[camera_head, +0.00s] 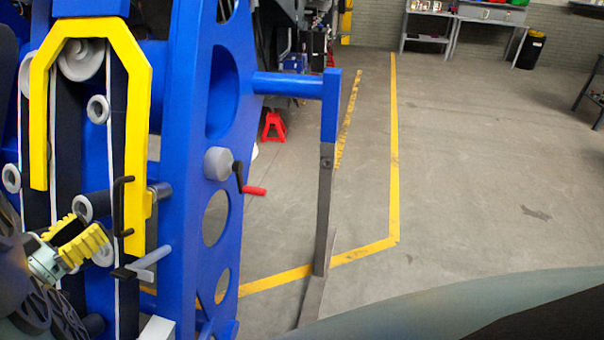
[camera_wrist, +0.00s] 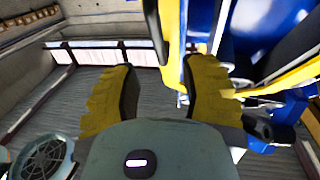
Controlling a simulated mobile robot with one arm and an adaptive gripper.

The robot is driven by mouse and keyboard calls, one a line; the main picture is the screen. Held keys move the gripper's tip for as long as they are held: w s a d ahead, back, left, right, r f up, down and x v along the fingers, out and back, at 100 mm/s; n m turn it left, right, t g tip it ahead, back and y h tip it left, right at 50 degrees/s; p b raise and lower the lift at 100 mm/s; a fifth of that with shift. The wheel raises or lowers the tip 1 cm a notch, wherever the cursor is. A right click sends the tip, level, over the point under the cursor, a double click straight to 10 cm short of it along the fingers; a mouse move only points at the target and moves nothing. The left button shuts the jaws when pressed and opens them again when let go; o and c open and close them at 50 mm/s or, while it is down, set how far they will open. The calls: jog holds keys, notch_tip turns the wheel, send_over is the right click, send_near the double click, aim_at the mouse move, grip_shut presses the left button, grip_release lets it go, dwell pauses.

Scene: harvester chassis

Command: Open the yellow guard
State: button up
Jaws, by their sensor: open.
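The yellow guard (camera_head: 137,100) is an inverted-U frame over belts and pulleys on the blue chassis, at the left of the head view. It appears to sit flat against the belts. A black handle (camera_head: 120,207) is fixed on its right leg. My gripper (camera_head: 76,240) has yellow ribbed fingers and is to the left of the handle's lower part, apart from it in the picture. In the wrist view my gripper (camera_wrist: 157,100) is open, with nothing clearly held between the fingers. A yellow bar, likely the guard (camera_wrist: 174,45), and a dark curved bar, likely the handle (camera_wrist: 156,30), show ahead near the right finger.
The blue chassis plate (camera_head: 185,170) stands right of the guard, with a red-handled crank (camera_head: 253,190) sticking out. A grey latch-like lever (camera_head: 148,262) is below the guard's right leg. A grey post (camera_head: 323,210) stands further right. The floor beyond is open.

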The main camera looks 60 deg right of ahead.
aim_at(114, 207)
jog(key=d, duration=0.2)
jog(key=d+p, duration=0.1)
jog(key=d, duration=0.1)
jog(key=w+d+p, duration=0.1)
jog(key=d, duration=0.2)
jog(key=shift+o, duration=0.2)
jog(key=shift+a, duration=0.1)
grip_shut()
